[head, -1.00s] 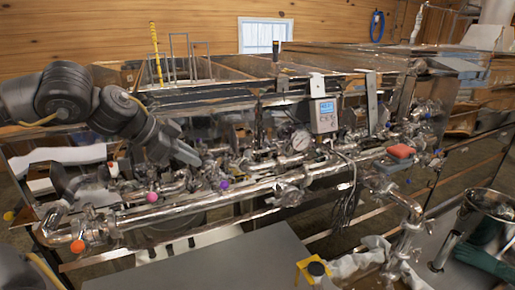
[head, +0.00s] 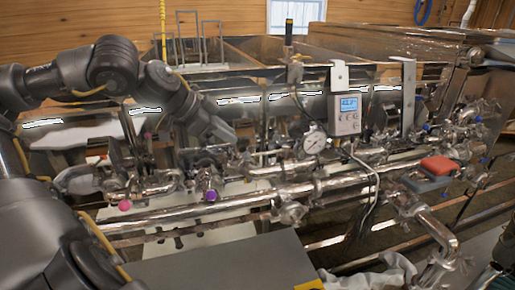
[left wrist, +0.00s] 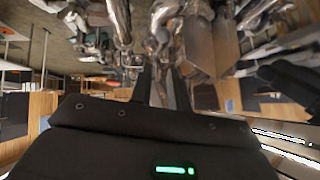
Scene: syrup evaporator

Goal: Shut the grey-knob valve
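I cannot make out a grey knob for certain among the shiny pipes and valves. A purple knob (head: 211,195) and a pink knob (head: 124,205) sit on valves along the front pipe (head: 240,202) in the head view. My left gripper (head: 229,140) reaches down from the left, above and behind the purple knob, over the pipework. In the left wrist view my left gripper's two dark fingers (left wrist: 163,72) are apart, with a gap between them and metal pipes beyond. Nothing clearly shows in its grasp. My right gripper is not in view.
A grey meter box (head: 345,114) and a round gauge (head: 314,142) stand right of my left gripper. A red-and-grey box (head: 438,168) is farther right. Long metal pans (head: 235,100) lie behind the pipes. A flat grey top (head: 220,264) in front is clear.

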